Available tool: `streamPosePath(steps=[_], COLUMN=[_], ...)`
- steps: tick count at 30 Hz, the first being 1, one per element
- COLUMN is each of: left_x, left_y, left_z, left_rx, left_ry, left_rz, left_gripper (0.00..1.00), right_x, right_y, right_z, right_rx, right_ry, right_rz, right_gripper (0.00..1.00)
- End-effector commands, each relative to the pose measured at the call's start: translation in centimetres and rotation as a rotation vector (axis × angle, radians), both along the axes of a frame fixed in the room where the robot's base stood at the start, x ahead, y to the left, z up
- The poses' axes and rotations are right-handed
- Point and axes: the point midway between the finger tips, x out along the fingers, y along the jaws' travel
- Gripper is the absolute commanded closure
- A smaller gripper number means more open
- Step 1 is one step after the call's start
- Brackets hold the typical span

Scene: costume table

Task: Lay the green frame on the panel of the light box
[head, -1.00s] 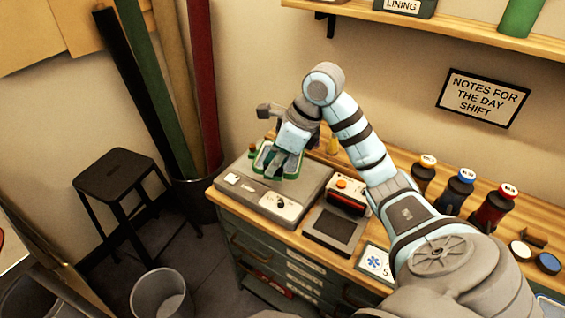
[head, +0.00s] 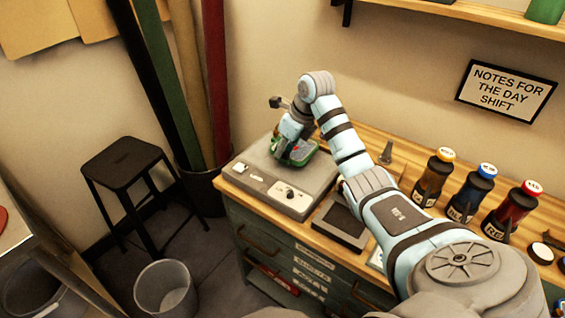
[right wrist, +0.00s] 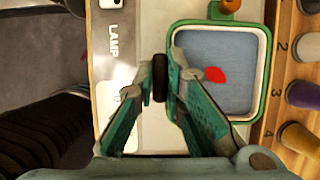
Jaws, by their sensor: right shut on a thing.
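The green frame (head: 308,156) is a rounded rectangle over the back right part of the grey light box (head: 262,177). In the right wrist view the frame (right wrist: 268,72) surrounds a blue-grey area with a red spot (right wrist: 215,75). My right gripper (right wrist: 160,78) is shut at the frame's left side, with a dark round piece between its fingertips. The frame looks nearly level over the panel; I cannot tell whether it touches. The arm and fingers hide part of its near edge. My left gripper is not in view.
A dark-topped device (head: 341,222) sits right of the light box. Gold (head: 432,180), blue (head: 472,192) and red (head: 512,212) bottles stand farther right. An orange knob (right wrist: 231,5) is beside the frame's edge. Colored items in numbered places (right wrist: 300,95) line the right of the wrist view.

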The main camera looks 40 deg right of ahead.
Motion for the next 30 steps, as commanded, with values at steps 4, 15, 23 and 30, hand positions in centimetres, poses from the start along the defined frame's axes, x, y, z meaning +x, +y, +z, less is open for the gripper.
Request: streamPosePath(steps=[4,15,23,30], left_x=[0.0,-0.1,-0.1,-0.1], left_y=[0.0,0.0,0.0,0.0], left_z=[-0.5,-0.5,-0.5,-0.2], left_rx=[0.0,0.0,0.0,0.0], left_ry=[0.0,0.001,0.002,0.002], left_rz=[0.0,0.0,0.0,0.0], left_gripper=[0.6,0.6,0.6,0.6], right_x=[-0.1,0.0,0.0,-0.4], right_y=[0.0,0.0,0.0,-0.2], right_z=[-3.1,-3.7,-3.7,-2.3], right_rx=[0.001,0.0,0.0,-0.001], right_ry=[0.003,0.0,0.0,-0.001], right_rz=[-0.001,-0.001,-0.001,-0.001], right_gripper=[1.0,0.83,0.69,0.69])
